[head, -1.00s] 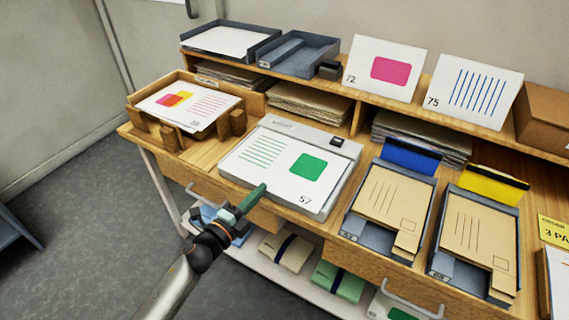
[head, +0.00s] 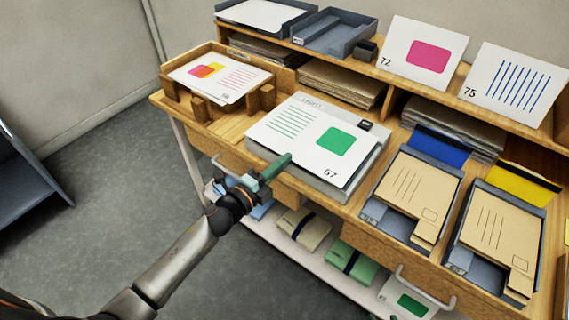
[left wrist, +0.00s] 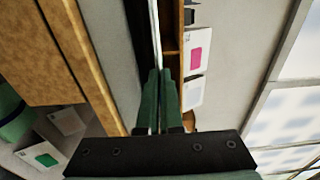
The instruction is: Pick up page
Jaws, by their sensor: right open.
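The white page (head: 305,140) numbered 57, with green lines and a green square, is on the grey light box (head: 372,160) at the table's front. It lies flat or very slightly raised; I cannot tell which. My left gripper (head: 278,168) is at its front edge. In the left wrist view my left gripper (left wrist: 158,100) is shut, with the page (left wrist: 154,30) seen edge-on as a thin pale strip between the fingers. My right gripper is not in view.
A wooden tray (head: 188,96) with a colourful page stands left of the light box. Envelope trays (head: 378,212) stand on the right. Cards 72 (head: 412,50) and 75 (head: 512,85) lean on the upper shelf (head: 385,85). Packs (head: 303,228) lie on the lower shelf.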

